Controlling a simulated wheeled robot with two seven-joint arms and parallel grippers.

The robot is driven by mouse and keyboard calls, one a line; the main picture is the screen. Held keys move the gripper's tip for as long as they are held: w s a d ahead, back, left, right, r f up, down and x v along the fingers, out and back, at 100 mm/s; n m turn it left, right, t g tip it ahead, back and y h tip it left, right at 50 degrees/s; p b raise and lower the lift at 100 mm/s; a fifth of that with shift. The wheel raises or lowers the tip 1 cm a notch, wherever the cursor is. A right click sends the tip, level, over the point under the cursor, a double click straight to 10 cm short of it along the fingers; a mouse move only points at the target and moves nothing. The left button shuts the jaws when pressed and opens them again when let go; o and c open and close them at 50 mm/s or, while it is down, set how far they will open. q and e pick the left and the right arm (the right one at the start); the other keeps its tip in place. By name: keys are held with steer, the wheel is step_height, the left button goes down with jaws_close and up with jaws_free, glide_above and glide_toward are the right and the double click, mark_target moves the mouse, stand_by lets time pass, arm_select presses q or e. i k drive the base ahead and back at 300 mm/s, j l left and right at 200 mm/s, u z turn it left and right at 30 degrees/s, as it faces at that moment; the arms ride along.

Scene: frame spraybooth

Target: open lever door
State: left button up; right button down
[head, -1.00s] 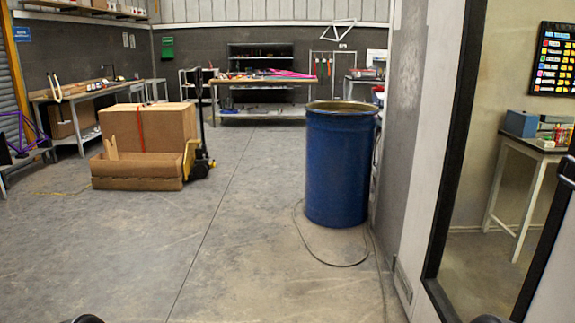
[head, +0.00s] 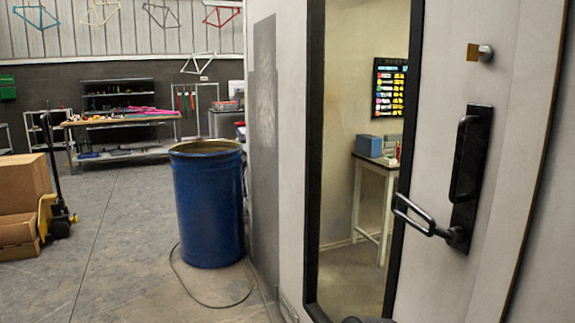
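The pale door (head: 450,90) fills the right part of the head view, with a tall black-framed window (head: 340,200) in its left part. A black handle plate (head: 480,165) with an upright pull grip is mounted right of the window. A black looped lever (head: 415,215) juts out to the left from the plate's lower end. The door looks shut, with a dark line along its right edge. Nothing touches the lever. Only a small dark piece of my own body shows at the bottom edge; no gripper fingers are seen.
A blue barrel (head: 208,210) stands left of the door by a grey wall panel, with a cable (head: 195,295) on the floor. A pallet truck (head: 58,205) and cartons (head: 20,200) are at the left. The floor between is clear. A table (head: 375,180) shows through the window.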

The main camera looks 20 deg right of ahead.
mark_target(476, 135)
steer(key=i+j, duration=0.25)
steer(key=i, duration=0.25)
steer(key=z, duration=1.55)
